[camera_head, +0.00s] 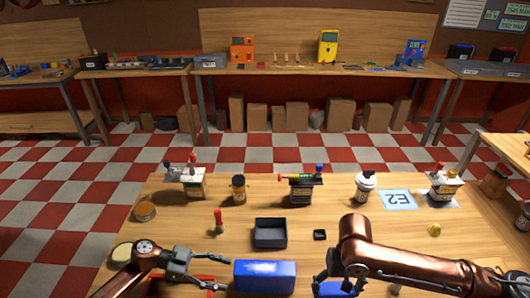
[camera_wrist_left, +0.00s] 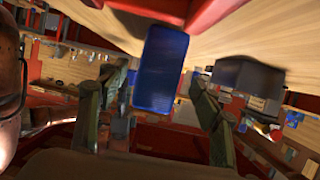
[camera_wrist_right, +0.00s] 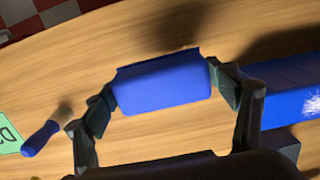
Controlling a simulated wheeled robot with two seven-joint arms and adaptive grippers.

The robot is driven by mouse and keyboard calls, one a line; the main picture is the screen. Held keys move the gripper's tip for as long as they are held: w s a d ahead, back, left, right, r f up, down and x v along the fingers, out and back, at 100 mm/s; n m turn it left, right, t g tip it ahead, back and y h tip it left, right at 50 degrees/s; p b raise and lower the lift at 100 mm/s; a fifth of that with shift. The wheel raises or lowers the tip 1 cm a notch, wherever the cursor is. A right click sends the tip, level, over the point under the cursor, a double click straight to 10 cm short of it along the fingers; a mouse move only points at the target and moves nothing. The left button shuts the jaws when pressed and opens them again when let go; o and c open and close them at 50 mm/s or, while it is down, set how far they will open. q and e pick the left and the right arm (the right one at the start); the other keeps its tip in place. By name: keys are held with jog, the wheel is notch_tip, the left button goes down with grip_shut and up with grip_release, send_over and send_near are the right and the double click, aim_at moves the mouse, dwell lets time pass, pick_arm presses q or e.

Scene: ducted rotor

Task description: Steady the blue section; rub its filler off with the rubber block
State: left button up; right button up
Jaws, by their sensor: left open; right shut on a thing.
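The blue section (camera_head: 263,277) lies at the front middle of the table. Its end faces my left gripper in the left wrist view (camera_wrist_left: 160,68). My right gripper (camera_head: 335,282) is shut on a blue block (camera_wrist_right: 163,82), apparently the rubber block, to the right of the section. The block appears held above the table.
A dark open tray (camera_head: 270,233) and a small black box (camera_head: 320,235) stand behind the section. A red tray (camera_head: 180,284) lies under my left arm. A blue-handled brush (camera_wrist_right: 42,137) lies beyond my right gripper. Bottles and tool holders line the back edge.

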pick_arm(q)
jog(key=x, duration=0.3)
jog(key=shift+w+a+f, duration=0.1)
jog(key=shift+w+f, duration=0.05)
pick_arm(e)
jog(key=shift+w+f, duration=0.25)
jog(key=shift+f, duration=0.35)
pick_arm(q)
jog(key=x, duration=0.3)
jog(key=shift+r, duration=0.25)
pick_arm(e)
jog(key=shift+s+r, duration=0.1)
jog(key=shift+r, duration=0.55)
pick_arm(q)
jog(key=shift+p+x, duration=0.35)
jog(key=shift+x, duration=0.45)
pick_arm(e)
jog(key=shift+r, duration=0.15)
pick_arm(q)
jog(key=shift+f, duration=0.1)
jog(key=shift+c, duration=0.4)
jog(key=c, duration=0.9)
jog(key=shift+c, duration=0.2)
